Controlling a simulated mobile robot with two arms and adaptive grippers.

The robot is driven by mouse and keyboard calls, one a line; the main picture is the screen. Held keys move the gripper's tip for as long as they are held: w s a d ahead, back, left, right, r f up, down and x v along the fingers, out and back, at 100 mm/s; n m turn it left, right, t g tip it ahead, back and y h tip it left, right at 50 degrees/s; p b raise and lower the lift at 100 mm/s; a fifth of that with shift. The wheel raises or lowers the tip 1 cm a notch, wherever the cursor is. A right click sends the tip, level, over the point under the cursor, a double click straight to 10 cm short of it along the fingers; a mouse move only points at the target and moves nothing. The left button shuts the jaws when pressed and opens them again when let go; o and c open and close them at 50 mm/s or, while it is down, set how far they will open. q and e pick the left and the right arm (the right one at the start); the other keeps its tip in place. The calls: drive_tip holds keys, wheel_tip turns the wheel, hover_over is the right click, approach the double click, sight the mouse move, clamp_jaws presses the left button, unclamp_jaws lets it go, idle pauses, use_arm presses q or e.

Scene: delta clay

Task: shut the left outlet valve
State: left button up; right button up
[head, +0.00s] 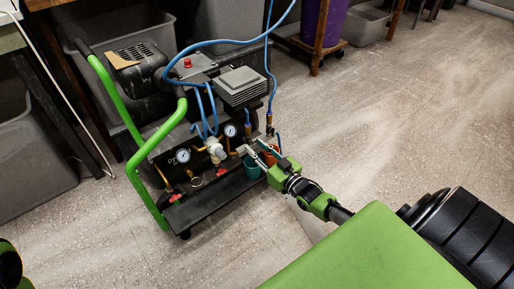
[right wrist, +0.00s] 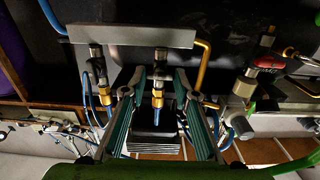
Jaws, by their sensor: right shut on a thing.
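The compressor (head: 215,170) has red valve handles low on its front, a left one (head: 175,197) and one further right (head: 221,171). I cannot tell for sure which part is the left outlet valve. My right gripper (head: 257,150) is at the compressor's right front corner. In the right wrist view its teal fingers (right wrist: 160,80) stand either side of a brass outlet fitting (right wrist: 158,95) with a blue tip, and are shut on it; the contact itself is hard to see. A second brass fitting (right wrist: 97,84) hangs to the left. A red handle (right wrist: 265,62) is to the right.
Two pressure gauges (head: 183,155) and a green push handle (head: 135,130) are at the compressor's front and left. Blue hoses (head: 225,43) loop above it. Grey bins (head: 30,160) stand left; the floor at right is open.

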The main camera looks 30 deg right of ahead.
drive_tip(key=o, duration=1.1)
drive_tip(key=shift+s, duration=0.1)
drive_tip(key=shift+s+d, duration=0.15)
drive_tip(key=shift+s, duration=1.8)
drive_tip(key=shift+s+d, duration=0.15)
drive_tip(key=shift+s, duration=1.85)
drive_tip(key=shift+s+d, duration=0.15)
drive_tip(key=shift+s, duration=1.8)
